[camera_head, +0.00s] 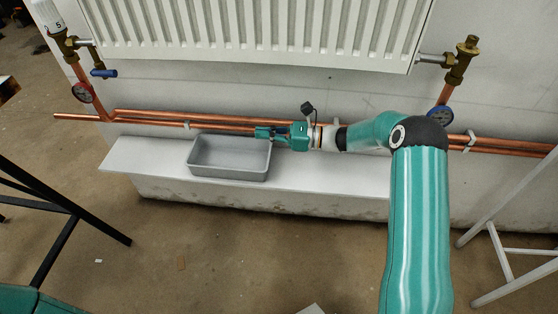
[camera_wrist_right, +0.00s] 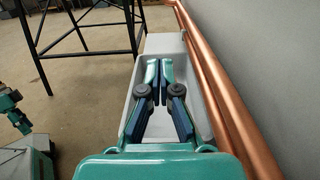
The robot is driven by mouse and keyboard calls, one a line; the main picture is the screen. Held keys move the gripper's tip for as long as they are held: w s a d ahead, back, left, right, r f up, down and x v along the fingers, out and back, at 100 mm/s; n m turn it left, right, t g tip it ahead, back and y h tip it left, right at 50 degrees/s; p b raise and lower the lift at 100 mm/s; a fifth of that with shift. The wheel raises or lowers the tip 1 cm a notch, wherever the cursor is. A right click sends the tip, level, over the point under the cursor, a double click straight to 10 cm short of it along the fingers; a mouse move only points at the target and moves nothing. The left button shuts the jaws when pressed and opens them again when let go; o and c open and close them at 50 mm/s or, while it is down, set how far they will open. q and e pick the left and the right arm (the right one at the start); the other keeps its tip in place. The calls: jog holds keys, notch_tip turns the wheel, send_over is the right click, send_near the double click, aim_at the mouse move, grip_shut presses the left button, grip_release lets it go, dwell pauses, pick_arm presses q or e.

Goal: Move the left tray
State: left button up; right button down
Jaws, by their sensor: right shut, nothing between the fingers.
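A grey rectangular open tray (camera_head: 228,178) sits on the white ledge (camera_head: 310,178) below the radiator, towards its left part. It looks empty in the head view. My right gripper (camera_head: 262,133) reaches in from the right, at the tray's back right corner. In the right wrist view the right gripper (camera_wrist_right: 158,72) has its fingers together with nothing between them, over the tray (camera_wrist_right: 201,112). Whether the fingers touch the tray I cannot tell. No second tray shows.
Copper pipes (camera_head: 150,117) run along the wall just behind the tray and gripper. The radiator (camera_head: 250,30) hangs above, with valves and gauges at both sides. A black stand (camera_head: 68,225) is at the left, a white frame (camera_head: 500,260) at the right. The ledge's left end is clear.

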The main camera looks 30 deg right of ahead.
jog(key=s+d+f+b, duration=0.1)
jog(key=f, duration=0.2)
jog(key=d+f+b, duration=0.1)
jog(key=f+b, duration=0.1)
jog(key=f, duration=0.2)
jog(key=s+d+f+b, duration=0.1)
jog(key=d+f, duration=0.1)
jog(key=f, duration=0.1)
jog(key=shift+s+f+b, duration=0.2)
jog(key=shift+s+b, duration=0.15)
jog(key=shift+b, duration=0.05)
jog(key=shift+w+a+r+b, duration=0.15)
jog(key=shift+w+a+b, duration=0.15)
jog(key=shift+a, duration=0.1)
jog(key=shift+r, duration=0.1)
